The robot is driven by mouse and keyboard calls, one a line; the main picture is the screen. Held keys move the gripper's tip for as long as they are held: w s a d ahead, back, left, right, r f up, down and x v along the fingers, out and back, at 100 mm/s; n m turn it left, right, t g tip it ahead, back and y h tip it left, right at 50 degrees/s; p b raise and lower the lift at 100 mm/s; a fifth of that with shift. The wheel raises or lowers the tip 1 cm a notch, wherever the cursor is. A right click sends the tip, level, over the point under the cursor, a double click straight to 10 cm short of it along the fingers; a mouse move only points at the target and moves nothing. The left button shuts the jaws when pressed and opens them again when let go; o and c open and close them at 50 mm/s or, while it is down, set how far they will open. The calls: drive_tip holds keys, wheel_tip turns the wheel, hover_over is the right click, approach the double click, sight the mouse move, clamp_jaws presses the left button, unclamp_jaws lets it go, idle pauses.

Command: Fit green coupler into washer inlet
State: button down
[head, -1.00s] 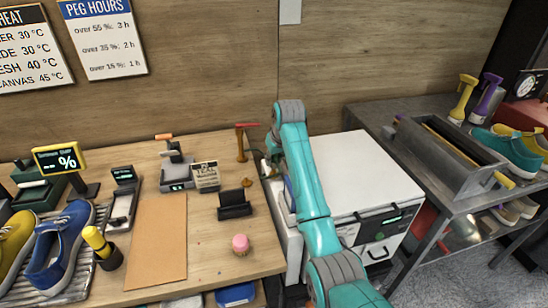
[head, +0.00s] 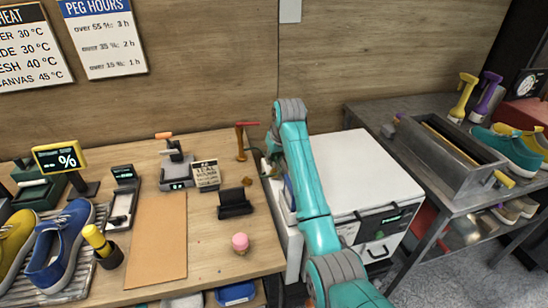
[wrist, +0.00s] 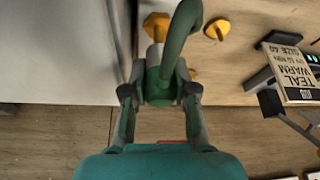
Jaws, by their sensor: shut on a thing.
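In the wrist view my gripper (wrist: 160,94) is shut on the green coupler (wrist: 155,84), with one finger on each side of it. A thick green hose (wrist: 184,30) curves up from the coupler. Just beyond the coupler is an orange-yellow fitting (wrist: 155,22) with a pale stem, in line with it. I cannot tell whether coupler and stem touch or how far they overlap. The white washer (head: 350,165) stands at the right end of the bench in the head view.
A red-handled tap (head: 240,140) stands at the back of the bench beside the washer. A yellow knob (wrist: 217,28) and a teal-labelled card (wrist: 292,75) lie to the right in the wrist view. A grey metal table (head: 455,185) with a trough is right of the washer.

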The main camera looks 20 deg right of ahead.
sight(276, 160)
drive_tip(key=shift+f, duration=1.7)
drive_tip(key=c, duration=0.8)
unclamp_jaws()
drive_tip(key=shift+d, duration=0.1)
drive_tip(key=shift+r, duration=0.1)
